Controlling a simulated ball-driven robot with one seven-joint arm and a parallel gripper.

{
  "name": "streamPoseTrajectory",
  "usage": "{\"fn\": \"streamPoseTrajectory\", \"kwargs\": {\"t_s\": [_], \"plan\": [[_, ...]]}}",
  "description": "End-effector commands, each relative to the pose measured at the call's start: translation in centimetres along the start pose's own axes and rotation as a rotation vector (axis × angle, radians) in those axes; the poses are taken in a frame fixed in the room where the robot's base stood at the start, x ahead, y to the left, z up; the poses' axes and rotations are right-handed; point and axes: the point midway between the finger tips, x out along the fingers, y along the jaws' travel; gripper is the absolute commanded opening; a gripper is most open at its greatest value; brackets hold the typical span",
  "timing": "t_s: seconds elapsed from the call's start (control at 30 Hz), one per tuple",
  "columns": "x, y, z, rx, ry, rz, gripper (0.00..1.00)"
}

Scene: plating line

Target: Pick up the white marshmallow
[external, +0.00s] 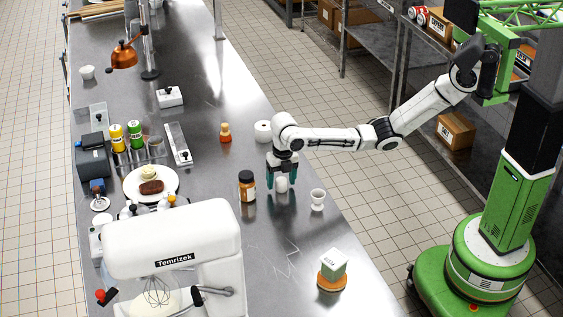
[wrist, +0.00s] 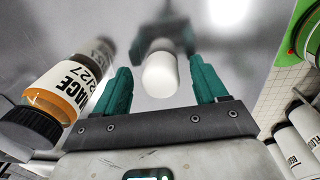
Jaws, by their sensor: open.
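The white marshmallow (external: 281,184) is a small white cylinder on the metal counter, close to the counter's right edge. In the wrist view the marshmallow (wrist: 160,74) is between the two teal fingers, with clear gaps on both sides. My gripper (external: 283,178) points down over it, fingers apart on either side of it. In the wrist view my gripper (wrist: 163,85) is open and holds nothing. The marshmallow's underside is hard to make out there.
A white egg cup (external: 318,199) stands to the right. A white roll (external: 263,131) is behind. The counter in front is clear up to a boxed item (external: 333,264).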

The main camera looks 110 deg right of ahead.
Motion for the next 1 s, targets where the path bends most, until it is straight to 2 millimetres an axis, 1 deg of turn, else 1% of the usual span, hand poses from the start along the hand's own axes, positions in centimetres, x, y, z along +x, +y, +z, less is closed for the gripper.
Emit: {"fn": "streamPoseTrajectory", "kwargs": {"t_s": [0.1, 0.3, 0.37, 0.7, 1.0], "plan": [[0.68, -0.02, -0.01, 0.0, 0.0, 0.0, 0.72], [0.77, -0.02, -0.02, 0.0, 0.0, 0.001, 0.72], [0.76, -0.02, -0.02, 0.0, 0.0, 0.001, 0.67], [0.74, -0.02, -0.02, 0.0, 0.0, 0.001, 0.35], [0.73, -0.02, -0.02, 0.0, 0.0, 0.0, 0.33]]}}
